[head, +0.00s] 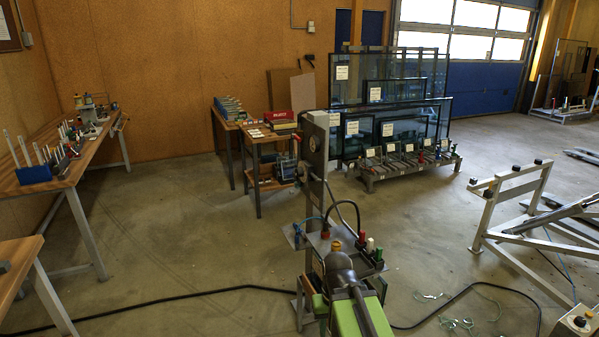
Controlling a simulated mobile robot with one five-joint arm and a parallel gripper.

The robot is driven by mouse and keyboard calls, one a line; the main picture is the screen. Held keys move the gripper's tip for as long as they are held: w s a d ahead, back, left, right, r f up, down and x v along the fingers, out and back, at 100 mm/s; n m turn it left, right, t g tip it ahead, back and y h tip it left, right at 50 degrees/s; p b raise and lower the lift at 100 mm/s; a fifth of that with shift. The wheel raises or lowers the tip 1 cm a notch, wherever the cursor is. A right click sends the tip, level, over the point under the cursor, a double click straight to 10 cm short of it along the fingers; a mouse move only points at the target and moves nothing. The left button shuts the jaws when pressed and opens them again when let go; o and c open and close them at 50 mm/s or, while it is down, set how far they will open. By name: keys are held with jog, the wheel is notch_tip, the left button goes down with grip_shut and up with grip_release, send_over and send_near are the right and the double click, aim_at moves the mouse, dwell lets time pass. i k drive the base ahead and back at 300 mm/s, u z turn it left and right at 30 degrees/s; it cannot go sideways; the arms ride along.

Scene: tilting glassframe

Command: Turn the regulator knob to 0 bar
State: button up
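I cannot make out for certain which part is the regulator knob, and no bar scale is readable. A small dark round part (315,143) sits on the upper face of a grey post in front of me. A box (579,321) with a dark round top and yellowish sides shows at the bottom right corner, partly cut off by the frame. The tilting frame (512,209), of grey tubes with black pads, stands at the right. I cannot make out my gripper's fingers anywhere in the view.
The grey post (317,180) and a small shelf with coloured fittings and hoses stand close ahead. A black cable (180,299) crosses the floor. Green strands (466,324) lie near the tilting frame. A glass rack (410,160) stands behind. Floor is open at left centre.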

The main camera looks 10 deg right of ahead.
aim_at(298, 171)
jog(key=u, duration=0.9)
jog(key=i, duration=2.45)
jog(key=u, duration=5.45)
jog(key=i, duration=0.1)
jog(key=z, duration=2.9)
